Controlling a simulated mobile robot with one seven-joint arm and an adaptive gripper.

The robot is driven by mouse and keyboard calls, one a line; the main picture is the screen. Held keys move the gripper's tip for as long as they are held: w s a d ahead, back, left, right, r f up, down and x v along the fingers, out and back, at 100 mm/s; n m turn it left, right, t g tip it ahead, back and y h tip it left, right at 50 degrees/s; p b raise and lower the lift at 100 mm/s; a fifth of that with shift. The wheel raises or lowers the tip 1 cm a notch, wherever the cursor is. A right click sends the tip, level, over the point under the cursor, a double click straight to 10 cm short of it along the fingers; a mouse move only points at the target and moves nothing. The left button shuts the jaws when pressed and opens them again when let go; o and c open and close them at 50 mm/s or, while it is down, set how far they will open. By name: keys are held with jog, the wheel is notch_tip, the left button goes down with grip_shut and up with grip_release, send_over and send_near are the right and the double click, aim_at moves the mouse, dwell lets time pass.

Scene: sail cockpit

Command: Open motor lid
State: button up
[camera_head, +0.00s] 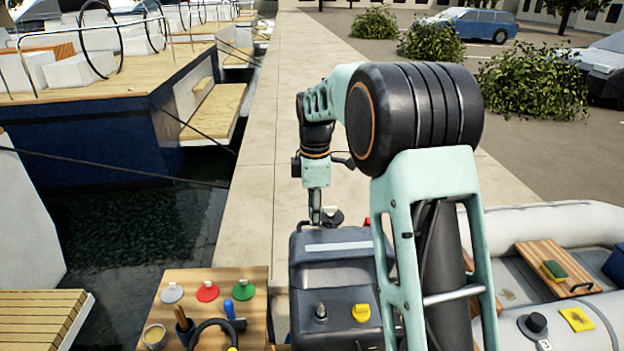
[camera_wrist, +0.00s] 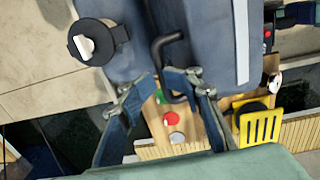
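The motor (camera_head: 335,255) is a dark grey box with a light stripe along its top, in the lower middle of the head view. It fills the top middle of the wrist view (camera_wrist: 205,45), where a black bent handle (camera_wrist: 166,45) stands out from it. My gripper (camera_head: 316,217) points down at the far edge of the motor. In the wrist view its fingers (camera_wrist: 165,88) are spread apart, with the curved end of the handle showing between them. I cannot tell whether they touch it. The lid appears shut, though my arm hides the motor's right part.
A black round cap with a white tab (camera_wrist: 92,44) sits beside the motor. A wooden board (camera_head: 255,275) with coloured knobs and tools lies left of the motor. A grey inflatable boat (camera_head: 565,222) is at right, a moored sailboat (camera_head: 95,130) at left. The quay (camera_head: 262,150) is clear.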

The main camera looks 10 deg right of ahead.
jog(key=w+r, duration=0.6)
jog(key=w, duration=0.2)
jog(key=shift+w+d, duration=0.15)
jog(key=shift+w, duration=0.1)
dwell(0.6)
jog(key=shift+r, duration=0.15)
notch_tip(320, 180, up, 7)
jog(key=shift+s+r, duration=0.15)
jog(key=shift+s, duration=0.1)
dwell(0.6)
